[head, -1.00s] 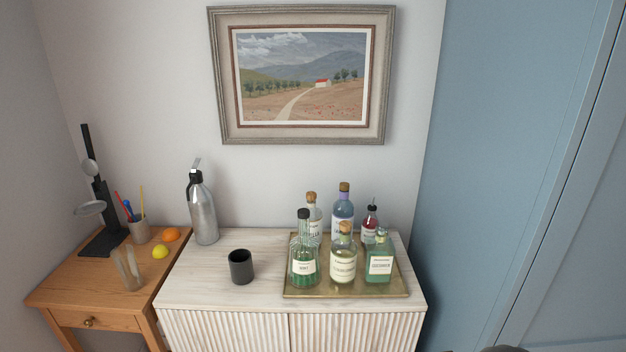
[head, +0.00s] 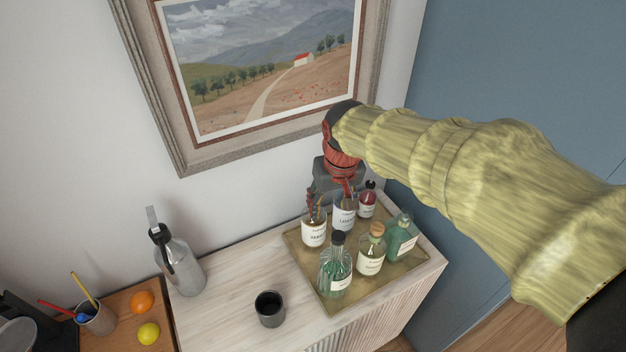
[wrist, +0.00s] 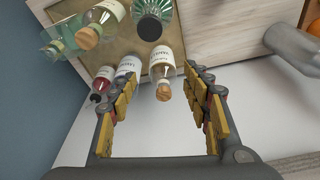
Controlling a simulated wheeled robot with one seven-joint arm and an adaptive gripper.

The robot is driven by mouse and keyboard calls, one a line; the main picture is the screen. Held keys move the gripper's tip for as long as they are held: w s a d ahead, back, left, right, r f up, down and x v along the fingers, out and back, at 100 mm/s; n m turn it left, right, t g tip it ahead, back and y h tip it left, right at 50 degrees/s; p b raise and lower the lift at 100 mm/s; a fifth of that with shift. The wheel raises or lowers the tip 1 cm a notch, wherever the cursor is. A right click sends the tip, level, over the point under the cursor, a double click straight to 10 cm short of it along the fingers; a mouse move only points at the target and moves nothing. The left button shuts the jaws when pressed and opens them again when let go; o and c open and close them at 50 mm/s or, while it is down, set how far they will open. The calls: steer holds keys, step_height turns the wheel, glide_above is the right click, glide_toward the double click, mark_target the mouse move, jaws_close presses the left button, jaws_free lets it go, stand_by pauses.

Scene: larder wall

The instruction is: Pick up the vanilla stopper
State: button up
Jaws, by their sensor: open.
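The vanilla bottle (head: 314,234) is clear with a white label and stands at the back left of the tray. In the wrist view its cork stopper (wrist: 163,92) sits in the bottle neck and shows between the two fingers. My gripper (head: 329,196) is open above the back bottles, with its fingers pointing down near the vanilla bottle's top. In the wrist view, my gripper (wrist: 161,78) has one padded finger on each side of the stopper, with nothing held. I cannot tell whether the fingertips reach its height. In the head view the fingers hide the stopper.
The blue-violet bottle (head: 344,214) stands close beside the vanilla bottle, with a small red bottle (head: 367,200) beyond. Several green and pale bottles fill the front of the brass tray (head: 305,268). A black cup (head: 269,309) and steel bottle (head: 180,263) stand left, with bare cabinet top between.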

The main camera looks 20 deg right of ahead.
steer(key=w+g+p, duration=0.1)
steer(key=w+p, duration=0.4)
steer(key=p, duration=0.1)
steer(key=w+g+p, duration=0.1)
steer(key=w+p, duration=0.4)
steer(key=p, duration=0.2)
steer(key=shift+w+d+f, duration=0.1)
steer(key=shift+w+d, duration=0.05)
steer(key=shift+w, duration=0.05)
steer(key=shift+w+f+g+p, duration=0.3)
steer(key=shift+f+p, duration=0.1)
steer(key=shift+f, duration=0.05)
step_height(320, 180, down, 2)
steer(key=shift+f, duration=0.25)
steer(key=shift+w+a+f+p, duration=0.2)
steer(key=shift+f+p, duration=0.15)
steer(key=shift+f, duration=1)
steer(key=shift+w+a+f+p, duration=0.15)
steer(key=shift+f+p, duration=0.15)
steer(key=shift+f, duration=1.05)
steer(key=shift+d, duration=0.1)
steer(key=shift+c, duration=1.3)
steer(key=c, duration=0.6)
